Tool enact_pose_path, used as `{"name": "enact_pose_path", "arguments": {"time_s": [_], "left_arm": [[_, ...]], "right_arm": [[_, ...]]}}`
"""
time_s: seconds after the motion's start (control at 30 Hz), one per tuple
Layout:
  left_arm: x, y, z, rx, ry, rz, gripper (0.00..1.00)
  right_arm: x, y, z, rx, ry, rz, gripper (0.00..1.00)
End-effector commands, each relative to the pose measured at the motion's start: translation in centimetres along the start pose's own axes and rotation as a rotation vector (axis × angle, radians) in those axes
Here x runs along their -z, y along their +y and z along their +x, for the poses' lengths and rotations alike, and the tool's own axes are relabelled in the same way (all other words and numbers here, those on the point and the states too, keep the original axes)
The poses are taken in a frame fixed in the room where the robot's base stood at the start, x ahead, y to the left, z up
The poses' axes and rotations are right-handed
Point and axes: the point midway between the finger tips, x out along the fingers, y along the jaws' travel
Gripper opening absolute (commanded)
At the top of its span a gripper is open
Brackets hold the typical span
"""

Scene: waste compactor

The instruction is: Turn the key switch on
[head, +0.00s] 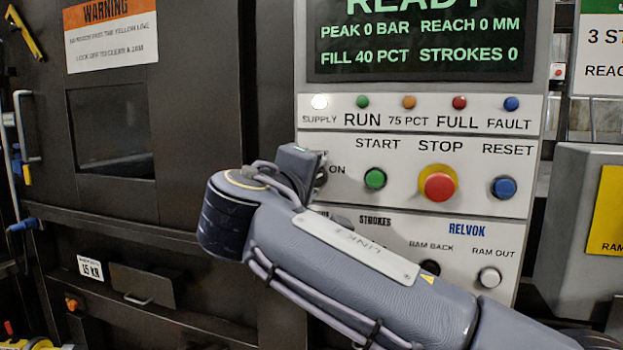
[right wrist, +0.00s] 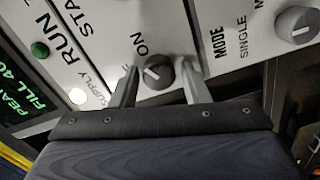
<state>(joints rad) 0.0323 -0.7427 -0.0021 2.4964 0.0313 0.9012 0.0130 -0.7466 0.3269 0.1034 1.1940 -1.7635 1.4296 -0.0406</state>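The key switch (right wrist: 158,74) is a dark round knob with a short pale mark, beside the ON label in the right wrist view. The mark points toward the upper left there, and I cannot tell its exact setting. My right gripper (right wrist: 158,78) has one finger on each side of the knob, with a visible gap to each finger, so it is open around it. In the head view my right arm reaches in from the lower right and its wrist hides the switch. The ON label (head: 337,170) shows there, with part of OFF above it. My left gripper is not in view.
The green START button (head: 375,178), red STOP button (head: 439,186) and blue RESET button (head: 504,187) are right of the switch. The white SUPPLY lamp (head: 319,102) is above. The screen (head: 420,45) shows READY.

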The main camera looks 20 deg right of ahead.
Motion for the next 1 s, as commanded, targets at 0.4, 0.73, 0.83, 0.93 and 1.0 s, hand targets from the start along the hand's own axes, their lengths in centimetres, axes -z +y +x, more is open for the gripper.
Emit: {"name": "enact_pose_path", "arguments": {"time_s": [0.4, 0.73, 0.83, 0.93, 1.0], "left_arm": [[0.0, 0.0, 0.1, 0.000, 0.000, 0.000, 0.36], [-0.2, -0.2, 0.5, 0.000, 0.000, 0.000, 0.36], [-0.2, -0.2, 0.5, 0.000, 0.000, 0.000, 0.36], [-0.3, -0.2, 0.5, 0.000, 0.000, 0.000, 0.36], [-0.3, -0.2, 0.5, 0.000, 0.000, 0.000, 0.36]], "right_arm": [[0.0, 0.1, -0.5, -0.002, 0.003, 0.000, 0.52], [0.1, 0.0, -5.7, -0.001, 0.006, -0.001, 0.52], [0.1, 0.0, -6.9, -0.001, 0.004, -0.001, 0.52], [0.0, 0.0, -7.6, -0.001, 0.001, -0.001, 0.52], [0.0, 0.0, -7.8, -0.001, 0.001, -0.001, 0.52]]}}
